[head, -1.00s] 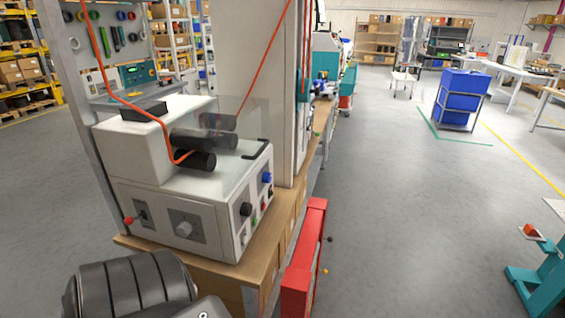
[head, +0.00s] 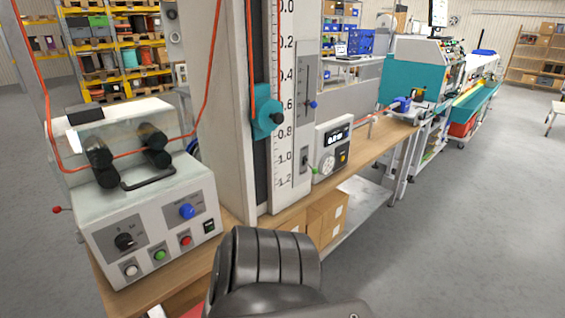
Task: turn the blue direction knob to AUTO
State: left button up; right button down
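The blue direction knob (head: 187,211) sits on a grey plate on the sloped front panel of a white machine at the left. The plate's markings are too small to read, so I cannot tell the knob's setting. A black knob (head: 125,241) is on the same panel, lower left of it. Below are a white button (head: 131,270), a green button (head: 159,255), a red button (head: 186,240) and a black switch (head: 209,226). A dark ribbed part of my arm shows at the bottom centre, in front of the bench. Neither gripper is in view.
The machine stands on a wooden bench (head: 372,153). An orange cable (head: 180,138) runs through its black rollers. A tall column with a scale (head: 286,120) and a white box with a display (head: 333,150) stand to the right. Grey floor (head: 460,230) is clear at right.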

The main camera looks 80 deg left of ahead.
aim_at(186, 211)
jog(key=i, duration=1.25)
jog(key=u, duration=2.95)
